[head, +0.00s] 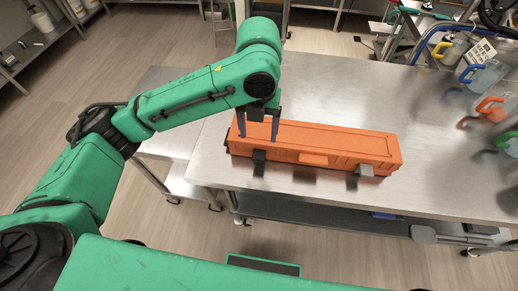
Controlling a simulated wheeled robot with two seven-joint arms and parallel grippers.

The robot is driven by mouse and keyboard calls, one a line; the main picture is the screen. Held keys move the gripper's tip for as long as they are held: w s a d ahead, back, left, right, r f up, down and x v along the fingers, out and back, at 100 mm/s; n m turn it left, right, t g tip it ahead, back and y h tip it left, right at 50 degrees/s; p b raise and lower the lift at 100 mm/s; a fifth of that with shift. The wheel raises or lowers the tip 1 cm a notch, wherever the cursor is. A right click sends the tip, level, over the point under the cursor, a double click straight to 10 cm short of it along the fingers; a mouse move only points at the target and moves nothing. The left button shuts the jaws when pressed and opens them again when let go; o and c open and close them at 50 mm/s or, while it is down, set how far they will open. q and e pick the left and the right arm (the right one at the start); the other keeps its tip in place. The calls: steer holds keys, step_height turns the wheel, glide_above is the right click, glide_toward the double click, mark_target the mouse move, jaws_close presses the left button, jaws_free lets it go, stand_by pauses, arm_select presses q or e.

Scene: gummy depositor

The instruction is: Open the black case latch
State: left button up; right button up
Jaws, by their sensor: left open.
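A long orange case (335,143) lies on the steel table with its lid down. A black latch (259,162) sits on its front face near the left end. A greyer latch (362,170) is near the right end; I cannot tell whether either is fastened. An orange handle (314,159) is between them. My left gripper (258,138) points down over the left end of the case, fingers apart with nothing seen between them. It is above and behind the black latch; whether the fingertips touch the lid is unclear. My right gripper is out of view.
The steel table (430,120) is clear around the case. Several clear jugs with coloured handles, including an orange one (490,108), stand along its right side. A lower shelf (310,232) runs below the table's front edge.

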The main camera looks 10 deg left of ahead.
mark_target(258, 156)
arm_select(q)
steer(key=f, duration=0.9)
steer(key=shift+w+a+f+p, duration=0.15)
steer(key=shift+w+f+p, duration=0.15)
steer(key=shift+p, duration=0.1)
steer(key=shift+s+f, duration=0.15)
steer(key=shift+f, duration=0.1)
jaws_close()
